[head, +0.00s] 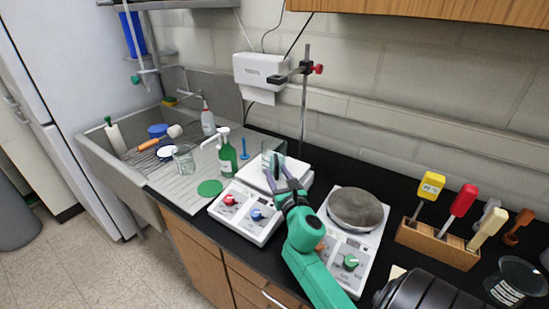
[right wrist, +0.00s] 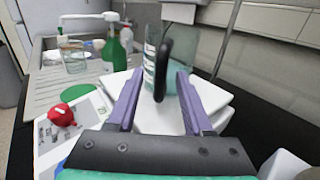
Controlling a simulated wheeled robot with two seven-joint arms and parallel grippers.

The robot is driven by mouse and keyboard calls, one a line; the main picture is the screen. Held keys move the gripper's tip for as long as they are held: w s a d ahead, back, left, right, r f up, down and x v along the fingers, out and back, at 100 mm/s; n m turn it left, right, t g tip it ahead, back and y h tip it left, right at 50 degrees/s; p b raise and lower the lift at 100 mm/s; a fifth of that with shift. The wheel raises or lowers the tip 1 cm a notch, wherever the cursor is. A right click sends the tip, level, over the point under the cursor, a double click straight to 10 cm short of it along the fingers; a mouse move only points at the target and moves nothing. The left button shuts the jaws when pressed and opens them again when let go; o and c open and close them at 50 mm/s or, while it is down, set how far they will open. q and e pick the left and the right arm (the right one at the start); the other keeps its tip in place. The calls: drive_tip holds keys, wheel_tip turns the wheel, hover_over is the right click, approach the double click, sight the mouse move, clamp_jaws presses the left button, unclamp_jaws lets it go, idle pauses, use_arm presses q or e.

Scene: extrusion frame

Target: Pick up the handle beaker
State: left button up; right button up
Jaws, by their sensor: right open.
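The handle beaker (head: 267,155) is clear glass with a black handle. It stands upright on the white plate of the left hotplate stirrer (head: 262,226). In the right wrist view the beaker (right wrist: 149,70) is straight ahead, its black handle (right wrist: 165,62) facing me. My right gripper (head: 281,170) is open, its purple fingers pointing at the beaker. In the right wrist view the fingers of the right gripper (right wrist: 160,76) lie to either side of the handle; I cannot tell whether they touch anything. My left gripper is not in view.
A green spray bottle (head: 227,155) and a green disc (head: 210,188) are left of the stirrer. A stand rod (head: 304,105) rises behind it. A second stirrer with a round metal plate (head: 356,208) is at right, beside a wooden tool rack (head: 437,245). A sink is at left.

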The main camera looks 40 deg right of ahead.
sight(277, 161)
drive_tip(key=shift+w+d+f, duration=0.15)
drive_tip(key=shift+w+d, duration=0.05)
drive_tip(key=shift+w, duration=0.25)
drive_tip(key=shift+s, duration=0.15)
clamp_jaws()
drive_tip(key=shift+r, duration=0.2)
wheel_tip(277, 161, up, 7)
drive_tip(key=p, duration=0.2)
drive_tip(key=shift+r+p, duration=0.15)
drive_tip(key=shift+p, duration=0.2)
drive_tip(key=shift+r, duration=1.25)
idle(0.5)
